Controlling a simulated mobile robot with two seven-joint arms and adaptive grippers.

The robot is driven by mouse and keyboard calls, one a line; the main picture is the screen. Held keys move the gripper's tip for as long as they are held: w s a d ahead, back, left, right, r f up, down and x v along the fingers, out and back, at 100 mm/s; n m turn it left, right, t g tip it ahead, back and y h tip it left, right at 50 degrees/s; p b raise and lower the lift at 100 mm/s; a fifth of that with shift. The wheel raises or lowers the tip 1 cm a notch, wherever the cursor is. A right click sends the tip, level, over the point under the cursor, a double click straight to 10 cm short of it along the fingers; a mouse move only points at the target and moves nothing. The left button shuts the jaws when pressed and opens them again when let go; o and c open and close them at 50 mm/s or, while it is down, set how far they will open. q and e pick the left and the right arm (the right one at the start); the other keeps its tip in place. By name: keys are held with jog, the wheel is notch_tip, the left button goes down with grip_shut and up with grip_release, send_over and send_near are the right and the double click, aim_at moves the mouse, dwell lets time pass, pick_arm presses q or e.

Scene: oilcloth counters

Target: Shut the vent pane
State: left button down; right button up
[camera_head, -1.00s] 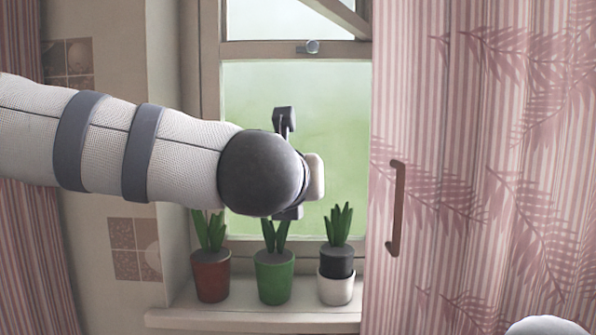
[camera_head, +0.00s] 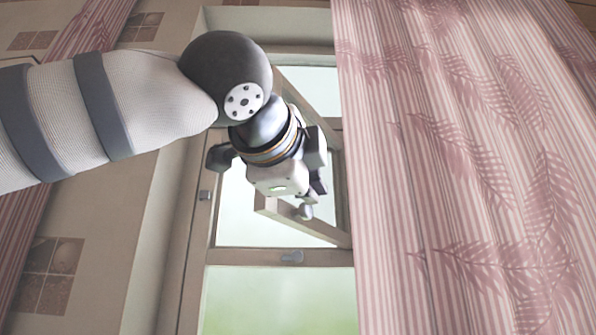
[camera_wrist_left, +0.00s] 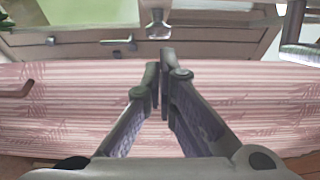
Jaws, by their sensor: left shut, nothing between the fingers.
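The vent pane (camera_head: 330,232) is the small upper sash of the window. In the head view it stands open, its wooden frame slanting out of the window opening. A round knob (camera_head: 305,212) sits on its lower rail. My left gripper (camera_head: 318,185) is in front of the pane, just above the knob in the picture, and its body hides part of the pane. In the left wrist view its fingers (camera_wrist_left: 160,78) are closed together and empty, with the knob (camera_wrist_left: 159,25) beyond the tips and apart from them. My right gripper is not in view.
A pink striped curtain (camera_head: 450,170) hangs close on the right. A metal latch (camera_head: 291,256) sits on the crossbar below the vent opening, and a small catch (camera_head: 205,195) on the left frame. Lower green glass (camera_head: 280,300) shows beneath.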

pick_arm(q)
jog(key=a, duration=0.1)
jog(key=w+a, duration=0.1)
jog(key=a, duration=0.1)
jog(key=shift+w+a+r, duration=0.1)
jog(key=shift+w+a, duration=0.05)
jog(key=shift+w, duration=0.1)
